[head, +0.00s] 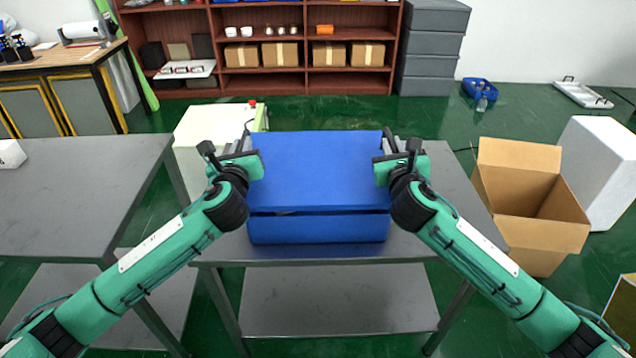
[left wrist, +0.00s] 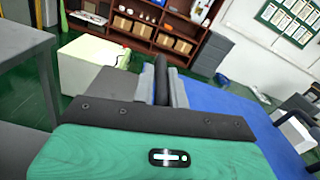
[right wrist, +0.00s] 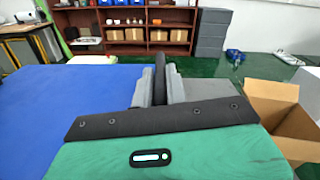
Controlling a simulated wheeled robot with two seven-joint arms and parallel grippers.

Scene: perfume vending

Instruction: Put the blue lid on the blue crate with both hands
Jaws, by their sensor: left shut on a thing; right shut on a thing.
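The blue lid (head: 318,172) is held flat above the blue crate (head: 318,229), which stands on the grey metal table. A dark narrow gap shows between the lid's front edge and the crate. My left gripper (head: 248,140) is shut on the lid's left edge. My right gripper (head: 388,140) is shut on the lid's right edge. The lid also shows in the left wrist view (left wrist: 235,115) and in the right wrist view (right wrist: 60,100). The crate's inside and back are hidden under the lid.
The grey table (head: 437,185) has bare room beside the crate. An open cardboard box (head: 540,225) stands on the floor at right, near a white block (head: 600,165). Another grey table (head: 70,190) is at left. Shelves (head: 305,80) line the back.

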